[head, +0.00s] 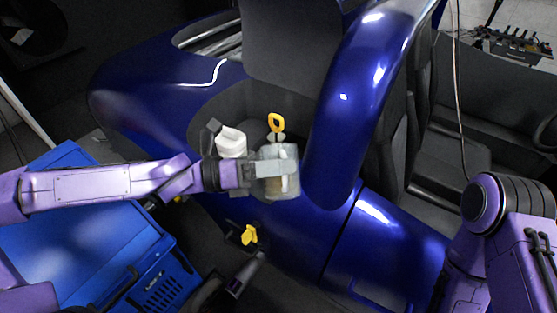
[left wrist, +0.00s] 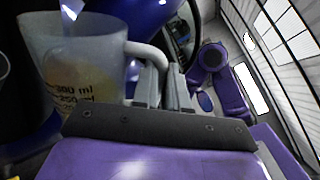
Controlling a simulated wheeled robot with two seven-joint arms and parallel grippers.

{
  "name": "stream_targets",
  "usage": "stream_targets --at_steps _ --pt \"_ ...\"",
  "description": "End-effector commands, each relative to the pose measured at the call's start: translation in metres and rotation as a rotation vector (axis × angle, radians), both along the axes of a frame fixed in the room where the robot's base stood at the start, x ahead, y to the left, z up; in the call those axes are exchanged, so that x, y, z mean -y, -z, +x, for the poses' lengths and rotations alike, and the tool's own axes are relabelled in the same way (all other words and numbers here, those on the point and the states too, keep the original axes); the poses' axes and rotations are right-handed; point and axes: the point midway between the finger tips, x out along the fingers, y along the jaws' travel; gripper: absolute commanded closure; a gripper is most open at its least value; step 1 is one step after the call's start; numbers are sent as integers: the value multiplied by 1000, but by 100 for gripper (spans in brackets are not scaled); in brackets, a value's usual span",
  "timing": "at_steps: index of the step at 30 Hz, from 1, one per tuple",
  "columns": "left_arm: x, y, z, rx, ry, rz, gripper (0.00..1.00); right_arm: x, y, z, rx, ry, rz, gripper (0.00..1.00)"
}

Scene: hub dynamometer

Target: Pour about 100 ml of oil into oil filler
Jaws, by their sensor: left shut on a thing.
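My left gripper (head: 272,171) is shut on the handle of a translucent measuring jug (head: 283,188), held over the blue vehicle's open bay. In the left wrist view the jug (left wrist: 75,60) shows dark ml markings and yellowish oil low inside. Its handle lies between the fingers (left wrist: 163,82). A yellow ring handle (head: 276,122) stands just behind the jug. I cannot make out the oil filler opening; the jug and gripper may hide it. My right arm is at the lower right, its gripper out of view.
A white container-like part (head: 231,141) sits left of the jug. The curved blue fender (head: 350,110) rises close to the jug's right. A yellow part (head: 249,235) is lower down. A blue cabinet (head: 100,255) stands at lower left, under my left arm.

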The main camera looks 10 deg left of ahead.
Motion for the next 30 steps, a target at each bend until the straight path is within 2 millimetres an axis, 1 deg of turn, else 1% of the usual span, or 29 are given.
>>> stream_targets --at_steps 1,3,9,30 --pt "-1 -3 1 -13 -1 -4 100 0 -5 0 0 0 0 57" --pt "-2 -3 2 -35 -2 -12 100 0 -8 0 0 0 0 57" --pt "-4 -3 3 -78 -4 -28 100 0 -13 0 0 0 0 57" --pt "-7 -3 6 -165 -5 -59 100 0 -23 0 0 0 0 57"
